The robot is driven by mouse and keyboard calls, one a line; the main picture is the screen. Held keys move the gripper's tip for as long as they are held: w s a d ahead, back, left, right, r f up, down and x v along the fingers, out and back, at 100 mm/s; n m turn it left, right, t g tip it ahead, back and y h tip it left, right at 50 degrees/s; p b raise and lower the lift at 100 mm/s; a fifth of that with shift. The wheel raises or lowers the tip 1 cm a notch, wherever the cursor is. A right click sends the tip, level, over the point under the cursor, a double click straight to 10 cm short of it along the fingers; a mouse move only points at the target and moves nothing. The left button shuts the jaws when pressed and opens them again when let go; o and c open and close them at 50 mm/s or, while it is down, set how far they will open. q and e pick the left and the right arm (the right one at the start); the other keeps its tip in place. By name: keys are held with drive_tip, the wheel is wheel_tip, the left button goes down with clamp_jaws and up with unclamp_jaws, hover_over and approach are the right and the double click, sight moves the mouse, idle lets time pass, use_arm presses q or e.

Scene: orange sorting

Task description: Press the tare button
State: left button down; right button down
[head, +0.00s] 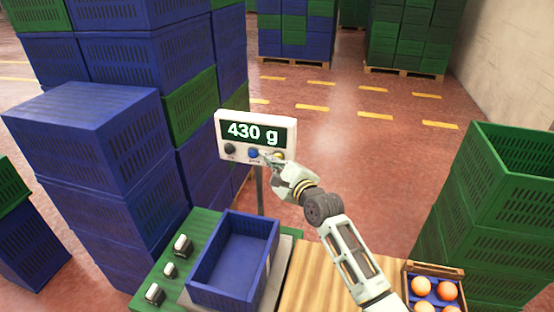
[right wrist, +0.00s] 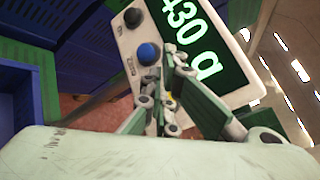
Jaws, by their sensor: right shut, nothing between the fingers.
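The scale's white display box (head: 222,122) stands on a post and reads 430 g. It has a dark button (head: 230,149) at left, a blue button (head: 253,153) in the middle and a yellow button (head: 279,156) at right. In the right wrist view the blue button (right wrist: 148,53) has small lettering beside it; the yellow button (right wrist: 170,97) is mostly behind the fingers and its label is hidden. My right gripper (head: 267,158) is shut and empty, in front of the panel between blue and yellow. I cannot tell whether it touches. My left gripper is not in view.
An empty blue crate (head: 205,293) sits on the scale below the display. Small oranges lie in a box (head: 436,271) at lower right, beside a wooden board (head: 305,280). Stacked blue crates (head: 90,130) stand left, green crates (head: 500,200) right.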

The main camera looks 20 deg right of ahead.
drive_tip(key=shift+s+a+p, duration=0.5)
drive_tip(key=shift+s+p, duration=0.25)
drive_tip(key=s+a+p, duration=0.1)
drive_tip(key=s+p, duration=0.1)
drive_tip(key=s+a+p, duration=0.1)
drive_tip(key=s+p, duration=0.1)
drive_tip(key=shift+a, duration=0.4)
drive_tip(key=shift+s+f, duration=0.1)
idle(0.4)
